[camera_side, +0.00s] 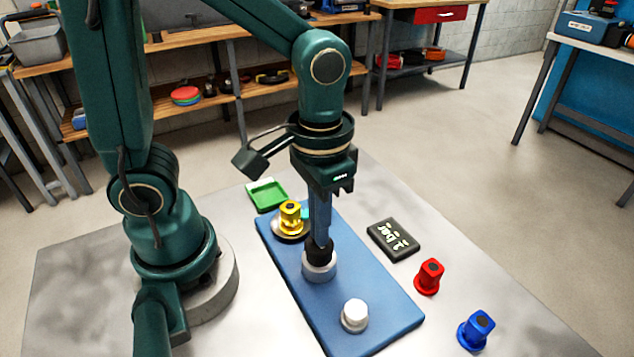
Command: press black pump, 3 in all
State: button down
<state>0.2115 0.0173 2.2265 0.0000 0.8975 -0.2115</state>
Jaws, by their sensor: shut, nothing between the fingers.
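The black pump (319,256) stands upright in a grey collar (319,270) on the blue board (388,318). My gripper (320,239) points straight down over the black pump, its fingers shut and empty. The fingertips are at the pump's top and hide part of it. I cannot tell whether they touch it or how far it is pushed down. On the same board, a yellow pump (290,214) stands behind and a white pump (355,314) stands in front.
A black sign with pale writing (394,240), a red piece (429,276) and a blue piece (475,330) are on the table right of the board. A green tray (266,194) lies behind.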

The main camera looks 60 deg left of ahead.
jog(key=shift+f, duration=0.1)
jog(key=shift+f, duration=0.95)
jog(key=shift+r, duration=1.05)
jog(key=shift+f, duration=0.1)
